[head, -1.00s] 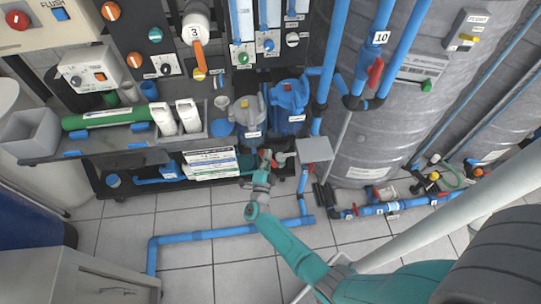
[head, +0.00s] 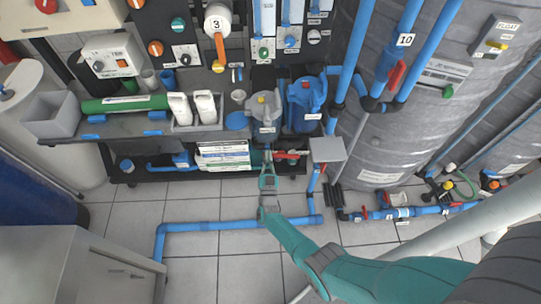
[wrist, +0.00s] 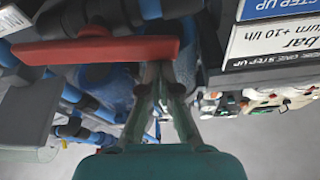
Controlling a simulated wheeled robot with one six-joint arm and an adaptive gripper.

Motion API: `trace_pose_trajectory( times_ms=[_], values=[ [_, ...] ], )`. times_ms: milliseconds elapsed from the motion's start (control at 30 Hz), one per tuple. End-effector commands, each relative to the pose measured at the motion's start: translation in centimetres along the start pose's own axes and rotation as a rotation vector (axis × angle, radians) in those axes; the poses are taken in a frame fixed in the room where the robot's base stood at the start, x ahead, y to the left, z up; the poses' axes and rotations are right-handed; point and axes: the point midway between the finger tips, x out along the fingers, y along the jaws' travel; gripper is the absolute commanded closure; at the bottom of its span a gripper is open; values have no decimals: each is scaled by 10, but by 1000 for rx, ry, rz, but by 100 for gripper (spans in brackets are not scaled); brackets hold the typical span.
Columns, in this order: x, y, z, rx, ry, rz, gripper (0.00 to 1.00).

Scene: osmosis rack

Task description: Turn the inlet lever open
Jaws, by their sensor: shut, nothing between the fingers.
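The red lever (head: 291,155), the one nearest my gripper and apparently the inlet lever, lies roughly crosswise under the filter housings at the rack's lower edge. In the wrist view the red lever (wrist: 95,50) fills the upper left as a long flat bar, its right end close beside my fingers. My gripper (head: 267,150) is just left of the lever in the head view. In the wrist view my gripper (wrist: 160,70) has its slim fingertips together with nothing between them. Whether a finger touches the lever I cannot tell. The valve body is mostly hidden.
Printed signs (head: 222,155) hang left of my gripper, and a grey box (head: 327,149) stands to its right. Grey and blue filter housings (head: 303,103) are above. A blue pipe (head: 220,225) runs along the tiled floor. Another red lever (head: 397,75) is on the tank pipe.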

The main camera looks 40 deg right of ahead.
Motion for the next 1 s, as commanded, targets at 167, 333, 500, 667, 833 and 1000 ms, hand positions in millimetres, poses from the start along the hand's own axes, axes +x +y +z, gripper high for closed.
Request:
trace_pose_trajectory(
  times_ms=[167,333,500,667,833,1000],
  values=[
    [-2,-2,6,-99,-1,-34,100],
    [-4,-3,10,-161,0,-56,100],
    [-4,-3,12,-193,-1,-67,100],
    [-4,-3,12,-202,0,-71,100],
    [-4,-3,13,-202,0,-70,100],
    [-4,-3,13,-201,-1,-70,100]
  ],
)
